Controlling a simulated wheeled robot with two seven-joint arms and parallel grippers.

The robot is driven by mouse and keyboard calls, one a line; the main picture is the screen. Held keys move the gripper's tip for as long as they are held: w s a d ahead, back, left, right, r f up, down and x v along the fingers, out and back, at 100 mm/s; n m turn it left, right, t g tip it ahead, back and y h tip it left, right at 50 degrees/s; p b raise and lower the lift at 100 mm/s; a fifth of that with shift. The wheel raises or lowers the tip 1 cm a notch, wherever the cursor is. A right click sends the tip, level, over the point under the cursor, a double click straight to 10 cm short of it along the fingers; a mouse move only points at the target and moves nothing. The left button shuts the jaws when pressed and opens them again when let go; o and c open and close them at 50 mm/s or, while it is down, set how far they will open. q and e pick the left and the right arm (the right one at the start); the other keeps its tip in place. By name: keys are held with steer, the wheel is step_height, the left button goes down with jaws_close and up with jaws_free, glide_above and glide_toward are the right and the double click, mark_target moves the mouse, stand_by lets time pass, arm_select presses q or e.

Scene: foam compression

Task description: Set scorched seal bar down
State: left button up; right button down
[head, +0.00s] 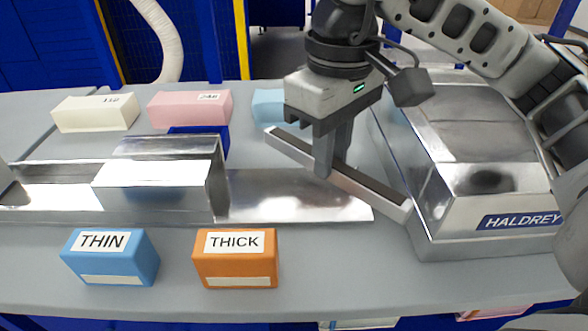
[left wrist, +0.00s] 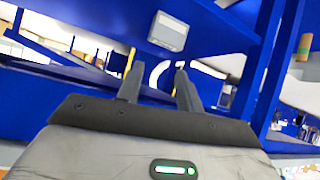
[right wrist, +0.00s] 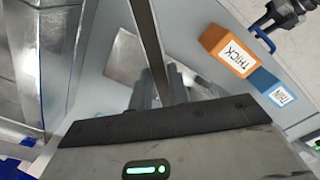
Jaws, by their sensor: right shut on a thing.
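The seal bar (head: 375,190) is a long metal bar with a dark brown top strip. My right gripper (head: 325,172) is shut on it near its middle, and the bar slants from upper left to lower right above the table. In the right wrist view the bar (right wrist: 146,40) runs up from between the fingers (right wrist: 160,88). The bar's right end appears close to the HALDREY machine; I cannot tell whether they touch. My left gripper (left wrist: 158,88) shows in its wrist view with fingers apart, pointing at blue framework, holding nothing.
The silver HALDREY machine (head: 465,150) stands at right. A metal plate (head: 285,195) with a raised shiny cover (head: 155,175) lies mid-table. Blue THIN (head: 110,258) and orange THICK (head: 236,258) boxes stand in front. Cream (head: 95,113), pink (head: 190,108) and light-blue (head: 268,106) blocks stand behind.

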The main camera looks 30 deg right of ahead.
steer(key=p, duration=0.1)
glide_above(297, 192)
steer(key=f, duration=0.7)
steer(key=shift+s, duration=0.2)
steer(key=f+p, duration=0.1)
steer(key=f, duration=0.2)
steer(key=shift+w+f, duration=0.1)
steer(key=shift+w, duration=0.1)
steer(key=shift+f, duration=0.2)
steer(key=shift+f+b, duration=0.25)
steer(key=shift+b, duration=0.2)
steer(key=c, duration=1.3)
jaws_free()
steer(key=shift+r, duration=0.1)
steer(key=shift+c, duration=0.2)
steer(key=shift+r+p, duration=0.35)
steer(key=shift+p, duration=0.15)
step_height(297, 192, up, 12)
steer(key=b, duration=0.1)
steer(key=shift+f, duration=0.15)
